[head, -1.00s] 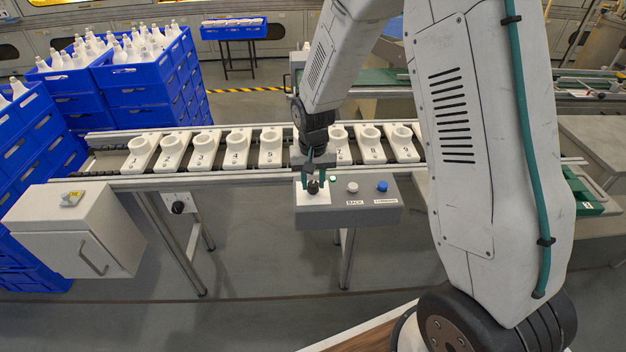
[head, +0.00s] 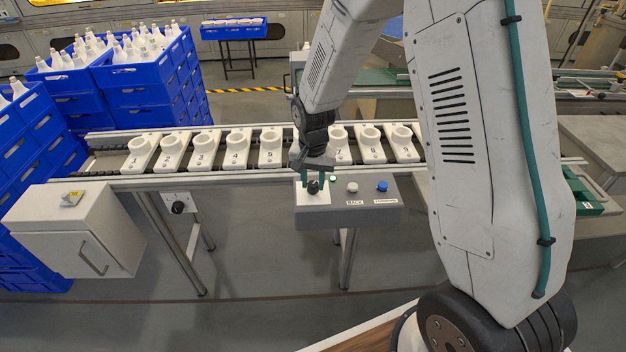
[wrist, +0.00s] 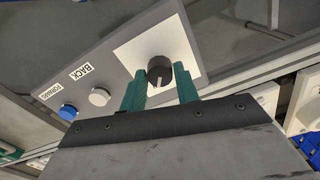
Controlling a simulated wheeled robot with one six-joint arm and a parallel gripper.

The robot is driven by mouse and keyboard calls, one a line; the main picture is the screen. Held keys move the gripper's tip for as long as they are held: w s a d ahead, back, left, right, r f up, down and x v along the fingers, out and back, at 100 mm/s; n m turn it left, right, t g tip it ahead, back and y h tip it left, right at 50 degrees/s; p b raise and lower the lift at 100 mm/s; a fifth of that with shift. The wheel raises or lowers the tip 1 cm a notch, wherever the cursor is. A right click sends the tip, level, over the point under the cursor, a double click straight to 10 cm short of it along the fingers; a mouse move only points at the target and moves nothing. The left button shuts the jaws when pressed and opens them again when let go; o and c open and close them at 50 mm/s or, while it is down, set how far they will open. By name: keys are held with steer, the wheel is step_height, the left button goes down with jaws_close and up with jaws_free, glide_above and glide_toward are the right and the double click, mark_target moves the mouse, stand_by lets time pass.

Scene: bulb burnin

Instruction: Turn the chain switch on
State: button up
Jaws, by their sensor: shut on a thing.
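The chain switch is a round black knob (head: 313,187) on a white square plate (head: 303,197) at the left end of a grey control box (head: 345,217). In the wrist view the knob (wrist: 160,71) shows a notch at its lower edge, between the two green fingertips of my gripper (wrist: 160,82). My gripper (head: 317,180) reaches down onto the knob from above and is shut on it. Any mark on the plate showing the switch position is too small to read or hidden.
Behind runs a conveyor with numbered white holders (head: 238,148). A grey cabinet (head: 75,228) stands at left.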

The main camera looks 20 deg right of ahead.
mark_target(313, 184)
steer(key=o, duration=1)
steer(key=shift+c, duration=0.2)
steer(key=shift+r, duration=0.15)
step_height(313, 184, up, 8)
steer(key=shift+f, duration=0.2)
